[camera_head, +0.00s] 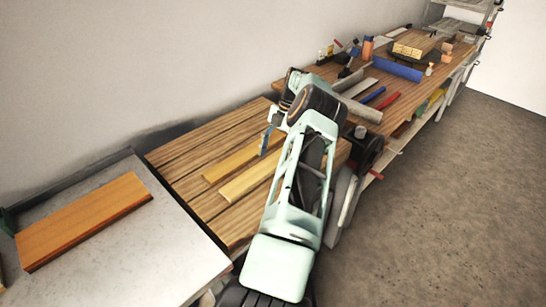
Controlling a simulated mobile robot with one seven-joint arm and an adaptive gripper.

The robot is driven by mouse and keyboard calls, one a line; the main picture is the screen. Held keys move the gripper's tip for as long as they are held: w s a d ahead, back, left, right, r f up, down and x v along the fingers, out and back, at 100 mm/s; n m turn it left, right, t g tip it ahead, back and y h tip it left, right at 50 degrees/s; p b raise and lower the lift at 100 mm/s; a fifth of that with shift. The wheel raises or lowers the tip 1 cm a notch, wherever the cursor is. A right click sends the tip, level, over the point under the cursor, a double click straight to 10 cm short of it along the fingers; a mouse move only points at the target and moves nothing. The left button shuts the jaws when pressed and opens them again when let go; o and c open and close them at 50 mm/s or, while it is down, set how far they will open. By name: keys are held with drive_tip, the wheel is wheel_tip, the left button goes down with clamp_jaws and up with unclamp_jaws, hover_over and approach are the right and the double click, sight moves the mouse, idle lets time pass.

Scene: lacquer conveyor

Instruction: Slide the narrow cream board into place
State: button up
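Two narrow boards lie on the slatted wooden bench top (190,150). The nearer one, a pale cream board (236,188), lies at a slant, and its right end runs behind my arm. A yellower narrow board (222,171) lies just behind it, roughly parallel, with a small gap between them. My gripper (264,146) points down near the right end of the yellower board. Its fingers are small and partly hidden by my arm, so I cannot tell whether they are open or touch a board.
A wide orange-brown board (84,218) lies on a grey slab (168,262) at the left. To the right, a vise (368,148), a blue roll (397,69) and several tools crowd the bench. Bare concrete floor (450,210) lies at the right.

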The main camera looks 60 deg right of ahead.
drive_tip(key=shift+v, duration=3.75)
